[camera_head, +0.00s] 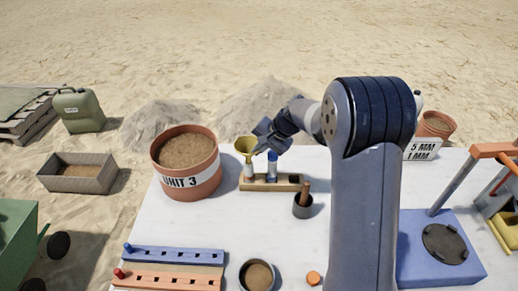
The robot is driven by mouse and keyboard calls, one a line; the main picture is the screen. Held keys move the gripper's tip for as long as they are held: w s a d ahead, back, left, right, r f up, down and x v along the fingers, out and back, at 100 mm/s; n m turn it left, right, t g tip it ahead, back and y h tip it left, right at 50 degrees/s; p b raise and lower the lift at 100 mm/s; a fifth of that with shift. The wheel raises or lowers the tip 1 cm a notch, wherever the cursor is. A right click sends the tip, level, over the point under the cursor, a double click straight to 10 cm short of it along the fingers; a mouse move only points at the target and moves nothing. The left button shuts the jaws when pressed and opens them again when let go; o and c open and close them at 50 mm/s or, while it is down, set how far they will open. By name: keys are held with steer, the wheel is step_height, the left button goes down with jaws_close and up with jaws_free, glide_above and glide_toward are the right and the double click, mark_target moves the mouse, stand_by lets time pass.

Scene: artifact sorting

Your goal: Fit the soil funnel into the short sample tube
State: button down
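A brass-coloured soil funnel (246,144) is upright over a pale tube (248,170) at the left end of a wooden rack (290,187). The funnel's lower end lines up with the tube top, but I cannot tell whether it sits inside. A second tube (272,164) with a blue upper part stands to its right in the rack. My gripper (261,143) is right beside the funnel, at its right side. Its fingers are small and partly hidden, so I cannot tell whether they hold the funnel or are apart from it.
A terracotta pot (187,187) of soil labelled UNIT 3 stands close left of the rack. A dark cup (303,209) with a brown handle is in front. Blue and orange peg racks (172,257), a soil bowl (257,276) and a blue stand (440,270) are nearer. My arm hides the table's right-middle.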

steer(key=shift+f, duration=0.2)
steer(key=shift+f+b, duration=0.3)
steer(key=shift+b, duration=0.15)
steer(key=shift+f+b, duration=0.45)
steer(key=shift+f, duration=0.1)
